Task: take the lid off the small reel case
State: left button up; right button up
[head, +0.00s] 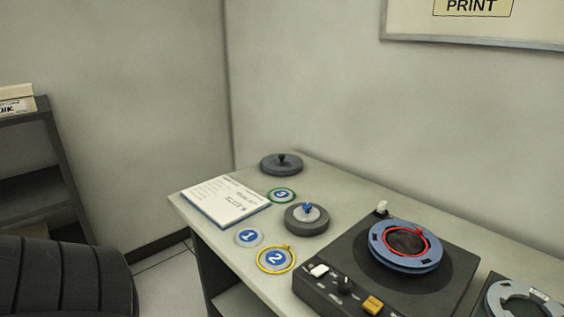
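A round dark grey disc with a black knob (281,166) lies near the back corner of the desk; it looks like a lid, but I cannot tell whether a case is under it. A low round dark grey case (306,227) stands nearer, apart from that disc. A lighter grey disc with a blue knob (308,212) sits on or in its top; I cannot tell whether this is a lid or a reel. Neither of my grippers is in view.
A tape machine (320,285) with a blue-grey reel (390,262) and red ring fills the desk's right part. A printed sheet (225,200) and round markers 1 (248,237), 2 (275,259) and 3 (282,195) lie left. A dark ribbed chair back (65,280) stands front left.

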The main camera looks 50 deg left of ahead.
aim_at(280, 164)
jog(key=k+j+z, duration=0.1)
jog(key=j, duration=0.3)
jog(key=j+z, duration=0.1)
jog(key=j, duration=0.3)
jog(key=k+j+z, duration=0.1)
jog(key=j, duration=0.25)
jog(key=k+j+z, duration=0.1)
jog(key=j, duration=0.25)
jog(key=k+j+z, duration=0.1)
jog(key=k+j, duration=0.15)
jog(key=j, duration=0.15)
jog(key=k+j+z, duration=0.1)
jog(key=j, duration=0.25)
jog(key=k+j+z, duration=0.1)
jog(key=k+j, duration=0.1)
jog(key=j, duration=0.1)
